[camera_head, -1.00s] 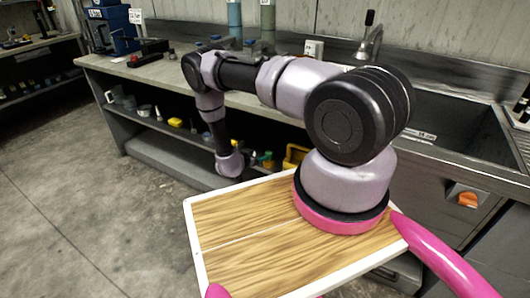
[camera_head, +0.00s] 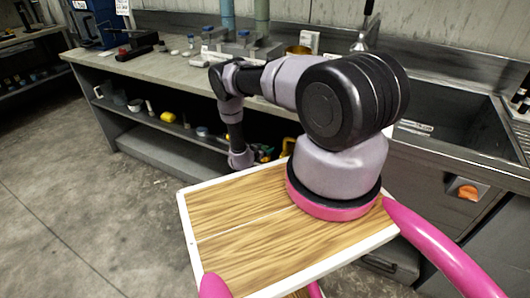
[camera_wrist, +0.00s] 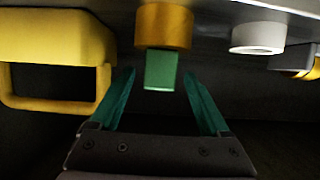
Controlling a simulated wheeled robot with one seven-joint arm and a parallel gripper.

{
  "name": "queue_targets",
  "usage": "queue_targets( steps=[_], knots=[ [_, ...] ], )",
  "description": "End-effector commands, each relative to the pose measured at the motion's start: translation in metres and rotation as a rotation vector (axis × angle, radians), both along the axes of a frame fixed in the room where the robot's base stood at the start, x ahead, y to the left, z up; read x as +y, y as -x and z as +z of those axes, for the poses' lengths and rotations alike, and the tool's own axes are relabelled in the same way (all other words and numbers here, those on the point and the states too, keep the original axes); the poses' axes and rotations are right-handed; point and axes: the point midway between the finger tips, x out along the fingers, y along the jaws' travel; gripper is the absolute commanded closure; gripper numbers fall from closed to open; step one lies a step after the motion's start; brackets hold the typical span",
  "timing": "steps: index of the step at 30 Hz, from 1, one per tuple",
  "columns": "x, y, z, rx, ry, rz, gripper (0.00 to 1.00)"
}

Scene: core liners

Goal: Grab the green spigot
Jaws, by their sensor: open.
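The green spigot (camera_wrist: 160,70) shows in the wrist view as a green block joined to a round orange-yellow piece (camera_wrist: 164,26) at the top middle. My gripper (camera_wrist: 160,88) is open, with one green finger on each side of the spigot's line. The fingertips reach about level with the spigot's lower part, and I see a gap on both sides. I cannot tell the depth between them exactly. In the head view my arm reaches down to the shelf under the counter, and the spigot cannot be made out there.
In the wrist view a yellow container (camera_wrist: 55,50) with a handle stands close left, and a white round piece (camera_wrist: 258,38) is at the right. In the head view the counter (camera_head: 160,68) overhangs the shelf (camera_head: 165,125). A sink (camera_head: 445,125) is at the right.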

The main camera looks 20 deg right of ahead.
Motion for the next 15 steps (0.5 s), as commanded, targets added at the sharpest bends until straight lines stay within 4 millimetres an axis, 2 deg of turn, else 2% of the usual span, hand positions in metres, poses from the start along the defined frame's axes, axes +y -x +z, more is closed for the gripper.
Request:
queue_targets(
  steps=[8,9,11,15],
  knots=[
    [-0.0047,-0.0039,-0.0021,-0.001,-0.001,0.0,0.2],
    [-0.0047,-0.0039,-0.0021,-0.001,-0.001,0.0,0.24],
    [-0.0047,-0.0039,-0.002,-0.001,-0.001,0.0,0.47],
    [-0.0046,-0.0039,-0.0019,-0.001,-0.001,0.0,1.0]
  ],
)
